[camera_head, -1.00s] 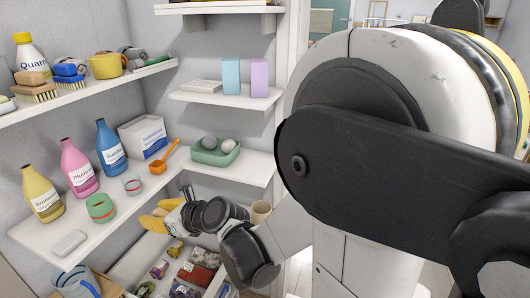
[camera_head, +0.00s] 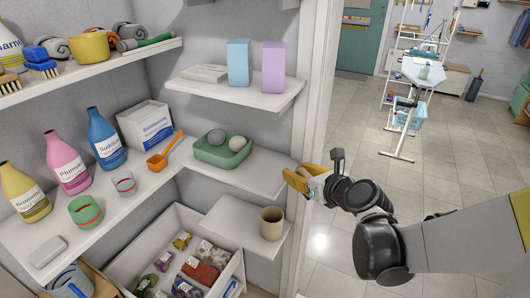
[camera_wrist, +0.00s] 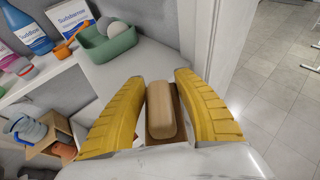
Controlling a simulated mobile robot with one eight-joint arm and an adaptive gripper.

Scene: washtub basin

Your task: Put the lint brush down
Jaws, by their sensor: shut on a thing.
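My gripper (camera_head: 303,180) has yellow fingers and is at the right end of the shelf that bears the green tray, in the head view. In the wrist view my gripper (camera_wrist: 160,112) is shut on the lint brush (camera_wrist: 160,108), a tan rounded block with a darker brown part beside and under it. The brush lies between the two fingers. In the head view the brush is mostly hidden by the fingers. I cannot tell whether it touches the shelf (camera_head: 255,179).
A green tray (camera_head: 207,154) with two balls stands on this shelf, left of my gripper; bare shelf lies between. A brown cup (camera_head: 272,223) stands on a lower shelf. An open drawer (camera_head: 150,240) holds several packets. The door frame (camera_head: 312,110) is close on the right.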

